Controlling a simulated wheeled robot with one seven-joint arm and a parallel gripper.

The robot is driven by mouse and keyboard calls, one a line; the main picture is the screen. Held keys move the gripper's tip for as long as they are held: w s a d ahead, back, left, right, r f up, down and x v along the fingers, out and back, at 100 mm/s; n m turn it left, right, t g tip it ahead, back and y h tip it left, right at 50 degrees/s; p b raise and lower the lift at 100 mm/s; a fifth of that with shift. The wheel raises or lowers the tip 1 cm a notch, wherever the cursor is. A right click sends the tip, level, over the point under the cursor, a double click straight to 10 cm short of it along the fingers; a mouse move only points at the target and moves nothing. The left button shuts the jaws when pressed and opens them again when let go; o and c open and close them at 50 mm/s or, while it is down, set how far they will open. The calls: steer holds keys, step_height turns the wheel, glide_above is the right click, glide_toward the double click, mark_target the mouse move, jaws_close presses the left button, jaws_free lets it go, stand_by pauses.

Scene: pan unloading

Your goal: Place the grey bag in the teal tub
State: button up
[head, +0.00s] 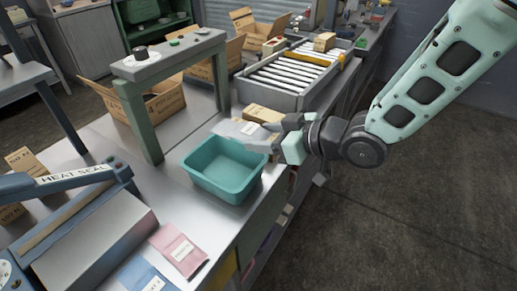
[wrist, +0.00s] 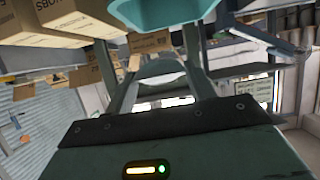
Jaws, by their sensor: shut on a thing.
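The grey bag (head: 238,129) is pale and flat, with its right end in the jaws of my gripper (head: 272,142). In the head view it shows just beyond the far rim of the teal tub (head: 225,190); I cannot tell how high above the table it is. The inside of the tub that I can see is empty. In the wrist view my gripper (wrist: 160,82) has the grey bag (wrist: 160,68) between its two fingers. The teal tub also shows at the top of the wrist view (wrist: 165,12).
A heat sealer (head: 75,220) and a pink packet (head: 178,250) lie at the near left. A green-legged stand (head: 135,115) rises left of the tub. Behind are a roller conveyor (head: 295,75) and open cardboard boxes (head: 165,105). A small carton (head: 262,113) sits beyond my gripper.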

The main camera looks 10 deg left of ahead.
step_height(320, 180, down, 6)
steer(key=shift+r+p, duration=0.25)
steer(key=shift+p, duration=0.1)
steer(key=shift+f, duration=0.1)
steer(key=shift+f+b, duration=0.5)
steer(key=shift+b, duration=0.15)
steer(key=o, duration=1)
steer(key=shift+o, duration=0.2)
